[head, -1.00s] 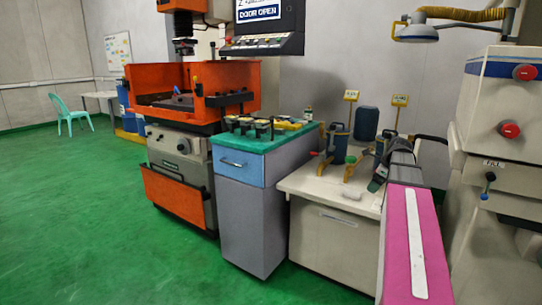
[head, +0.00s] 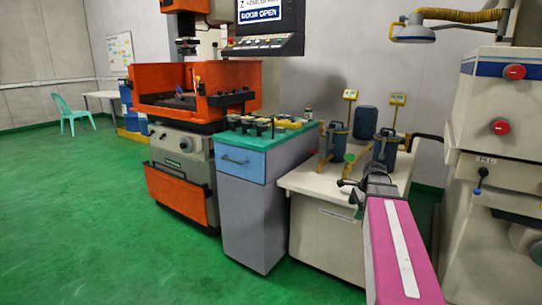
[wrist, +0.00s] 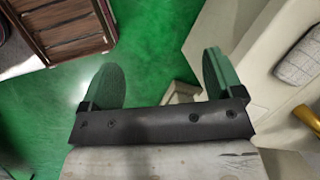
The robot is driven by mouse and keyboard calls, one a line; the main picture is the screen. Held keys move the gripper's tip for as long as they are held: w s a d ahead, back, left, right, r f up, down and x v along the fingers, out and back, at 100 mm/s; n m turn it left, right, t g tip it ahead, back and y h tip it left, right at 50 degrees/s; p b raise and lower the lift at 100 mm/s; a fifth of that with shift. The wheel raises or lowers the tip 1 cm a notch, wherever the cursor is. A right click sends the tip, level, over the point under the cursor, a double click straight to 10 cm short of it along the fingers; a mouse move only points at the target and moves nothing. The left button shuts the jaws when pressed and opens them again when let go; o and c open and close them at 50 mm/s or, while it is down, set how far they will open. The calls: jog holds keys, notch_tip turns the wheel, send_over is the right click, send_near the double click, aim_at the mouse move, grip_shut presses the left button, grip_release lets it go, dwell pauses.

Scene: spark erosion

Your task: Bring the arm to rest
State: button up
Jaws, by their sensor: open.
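My arm (head: 398,250), with a pink link, reaches forward from the lower right in the head view. My gripper (head: 352,196) is at its far end, small and partly merged with the dark wrist, in front of the white table. In the wrist view my gripper (wrist: 160,82) has its two green fingers wide apart. Nothing is between them but green floor beyond and a small pale block-like shape near the right finger.
The white table (head: 312,184) carries dark canisters (head: 338,138) on yellow stands. A grey drawer cabinet (head: 242,215) with a green top stands left of it. The orange machine (head: 180,205) is further left. A cream machine (head: 497,130) stands close on the right. Open green floor (head: 90,220) lies left.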

jog(key=s+a+f+n+g+h, duration=0.1)
jog(key=s+a+f+n+h, duration=0.1)
jog(key=s+a+f+n, duration=1.1)
notch_tip(320, 180, down, 4)
jog(key=a+n, duration=0.2)
jog(key=n, duration=0.2)
jog(key=shift+h, duration=0.3)
jog(key=shift+s+f, duration=0.1)
